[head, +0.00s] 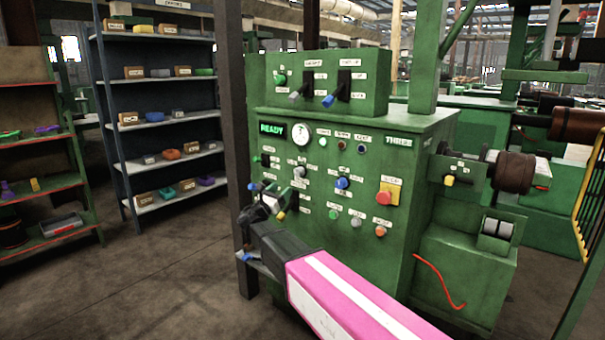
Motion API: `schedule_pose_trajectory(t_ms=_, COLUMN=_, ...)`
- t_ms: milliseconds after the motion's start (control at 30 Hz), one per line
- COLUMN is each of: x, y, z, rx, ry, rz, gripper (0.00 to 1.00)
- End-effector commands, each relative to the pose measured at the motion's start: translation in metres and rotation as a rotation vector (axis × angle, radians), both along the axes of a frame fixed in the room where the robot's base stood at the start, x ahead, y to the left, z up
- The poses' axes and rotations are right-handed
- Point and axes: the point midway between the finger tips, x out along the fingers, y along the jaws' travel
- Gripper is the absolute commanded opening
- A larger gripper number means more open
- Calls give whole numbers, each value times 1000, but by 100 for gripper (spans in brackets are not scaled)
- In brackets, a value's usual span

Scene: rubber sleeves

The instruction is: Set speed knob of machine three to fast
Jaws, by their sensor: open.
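The green machine labelled THREE (398,141) stands in the middle of the head view, with a lit READY display (272,129) and a round gauge (301,134). Its front panel carries a blue knob (342,183), a grey knob (299,172) and several small coloured buttons. Most labels are too small to read, so I cannot tell which knob is speed or how it is set. My gripper (262,202) is open in front of the panel's lower left and hides part of it. I cannot tell whether it touches any control.
A red button on a yellow plate (388,192) is on the panel's right. Two levers (328,100) are on the upper box. A dark post (232,120) stands close left of the machine. Shelves with bins (160,148) stand further left. Floor (150,270) at lower left is clear.

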Motion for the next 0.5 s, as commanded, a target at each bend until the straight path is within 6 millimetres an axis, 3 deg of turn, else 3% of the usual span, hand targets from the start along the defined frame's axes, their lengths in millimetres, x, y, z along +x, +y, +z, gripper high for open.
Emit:
schedule_pose_trajectory(t_ms=167, x=12, y=-8, z=6, rx=-1, ry=0, rz=0, gripper=67)
schedule_pose_trajectory(t_ms=500, x=55, y=-42, z=28, rx=0, ry=-1, rz=-1, gripper=67)
